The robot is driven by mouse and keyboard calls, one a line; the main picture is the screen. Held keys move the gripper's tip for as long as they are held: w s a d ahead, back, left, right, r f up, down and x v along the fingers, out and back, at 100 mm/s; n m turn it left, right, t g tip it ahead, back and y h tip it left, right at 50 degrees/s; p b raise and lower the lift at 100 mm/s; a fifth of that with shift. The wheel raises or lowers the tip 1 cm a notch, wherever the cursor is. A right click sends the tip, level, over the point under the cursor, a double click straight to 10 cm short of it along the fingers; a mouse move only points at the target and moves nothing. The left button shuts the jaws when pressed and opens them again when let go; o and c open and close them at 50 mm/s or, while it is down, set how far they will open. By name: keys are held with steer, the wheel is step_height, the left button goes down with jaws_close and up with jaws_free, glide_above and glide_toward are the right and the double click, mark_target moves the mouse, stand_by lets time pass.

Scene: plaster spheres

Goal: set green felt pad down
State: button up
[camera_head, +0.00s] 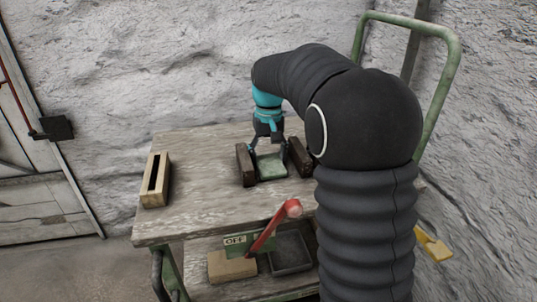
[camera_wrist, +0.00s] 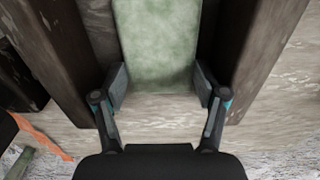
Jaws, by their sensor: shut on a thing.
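The green felt pad (camera_head: 271,168) is between two dark brown blocks, the left block (camera_head: 245,165) and the right block (camera_head: 299,157), at the table top. My gripper (camera_head: 268,146) reaches down over the pad from behind. In the wrist view, my gripper (camera_wrist: 160,86) is shut on the near end of the pad (camera_wrist: 157,42), with one finger at each side edge. The left block (camera_wrist: 62,50) and right block (camera_wrist: 262,45) flank it there too. I cannot tell whether the pad's underside touches the table.
The worn wooden table top (camera_head: 205,190) has clear room left of the blocks. A slotted wooden box (camera_head: 155,181) stands at its left edge. A red lever (camera_head: 275,226) rises at the front by an OFF sign (camera_head: 235,241). A dark tray (camera_head: 290,254) and a tan block (camera_head: 232,267) are below.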

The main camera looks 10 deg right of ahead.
steer(key=o, duration=1)
steer(key=shift+a, duration=0.15)
steer(key=shift+r, duration=0.15)
steer(key=shift+r+p, duration=1.35)
steer(key=shift+p, duration=0.1)
steer(key=shift+r+p, duration=0.5)
